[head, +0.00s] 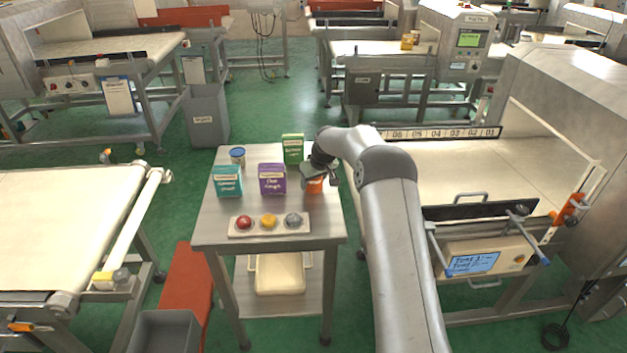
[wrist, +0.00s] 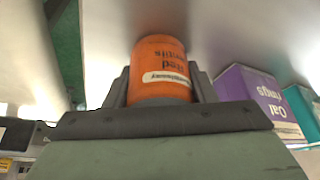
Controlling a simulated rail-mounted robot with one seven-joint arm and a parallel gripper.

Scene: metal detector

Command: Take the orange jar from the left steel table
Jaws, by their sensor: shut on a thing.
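The orange jar (head: 314,185) is at the right side of the steel table (head: 210,228), mostly hidden under my gripper in the head view. In the wrist view the orange jar (wrist: 160,68) stands between the two fingers, with a pale label band that reads upside down. My gripper (head: 316,172) is shut on the jar, and in the wrist view a finger (wrist: 160,88) lies along each side of it. I cannot tell whether the jar touches the table top.
On the table stand a purple box (head: 272,180), a teal box (head: 227,182), a green box (head: 292,149) and a blue-lidded tin (head: 237,156). A conveyor (head: 480,170) stands to the right.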

